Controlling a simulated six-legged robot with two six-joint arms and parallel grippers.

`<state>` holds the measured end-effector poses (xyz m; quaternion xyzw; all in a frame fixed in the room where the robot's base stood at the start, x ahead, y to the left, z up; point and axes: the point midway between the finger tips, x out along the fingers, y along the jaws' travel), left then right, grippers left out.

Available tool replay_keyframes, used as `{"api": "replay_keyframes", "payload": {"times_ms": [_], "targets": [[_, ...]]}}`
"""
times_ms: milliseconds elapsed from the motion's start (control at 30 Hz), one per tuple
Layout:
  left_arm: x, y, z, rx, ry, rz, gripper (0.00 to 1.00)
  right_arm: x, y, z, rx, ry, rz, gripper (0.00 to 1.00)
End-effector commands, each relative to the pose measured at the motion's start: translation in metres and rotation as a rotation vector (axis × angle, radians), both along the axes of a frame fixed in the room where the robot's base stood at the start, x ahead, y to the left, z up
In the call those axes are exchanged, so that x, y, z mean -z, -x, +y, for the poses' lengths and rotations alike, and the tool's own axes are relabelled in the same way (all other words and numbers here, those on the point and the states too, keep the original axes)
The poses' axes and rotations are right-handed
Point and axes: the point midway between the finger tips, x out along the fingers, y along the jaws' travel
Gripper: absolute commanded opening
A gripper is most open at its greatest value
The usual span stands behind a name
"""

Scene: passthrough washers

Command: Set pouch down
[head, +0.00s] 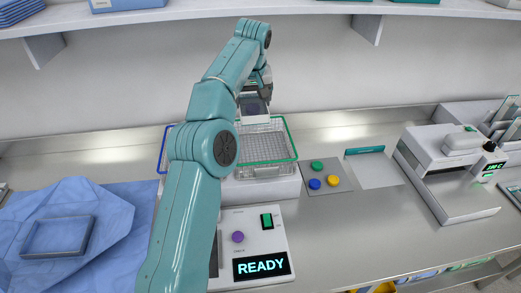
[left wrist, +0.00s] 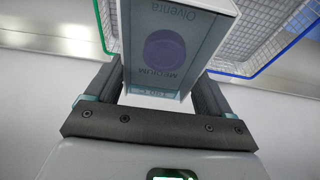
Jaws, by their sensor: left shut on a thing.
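My left gripper (head: 262,92) reaches out over the back of the counter. It is shut on the pouch (head: 254,110), a pale packet with a dark window. In the left wrist view the pouch (left wrist: 165,45) sits between the two fingers (left wrist: 160,95) and shows a purple disc and the print "MEDIUM". The pouch is in front of or above the wire basket with the green rim (head: 265,148); I cannot tell its height. My arm hides part of the basket with the blue rim (head: 163,150). My right gripper is not in view.
A machine with a "READY" display (head: 262,265) stands in front of the baskets. A pad with coloured buttons (head: 336,178) and a white sealer-like device (head: 445,165) are to the right. Blue cloth with a grey frame (head: 62,240) lies left. A shelf (head: 300,8) runs above.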

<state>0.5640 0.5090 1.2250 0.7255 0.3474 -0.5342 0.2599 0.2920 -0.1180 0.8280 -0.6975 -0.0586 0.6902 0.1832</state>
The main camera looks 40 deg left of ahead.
Motion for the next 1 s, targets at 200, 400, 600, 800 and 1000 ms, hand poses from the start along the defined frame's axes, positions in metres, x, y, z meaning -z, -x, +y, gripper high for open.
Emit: {"api": "replay_keyframes", "payload": {"times_ms": [200,400,600,800,1000], "targets": [[0.051,0.002,-0.001,0.001,0.002,0.004,0.54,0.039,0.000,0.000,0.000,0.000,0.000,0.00],[0.106,0.002,-0.001,0.001,0.003,0.007,0.54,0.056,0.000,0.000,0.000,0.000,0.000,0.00],[0.149,0.000,-0.001,0.001,0.002,0.005,0.54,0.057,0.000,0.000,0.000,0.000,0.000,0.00],[0.169,-0.001,0.000,0.000,0.001,0.005,0.54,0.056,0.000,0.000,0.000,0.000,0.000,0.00],[0.198,-0.001,0.000,0.000,0.003,0.005,0.54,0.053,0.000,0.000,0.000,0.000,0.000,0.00]]}}
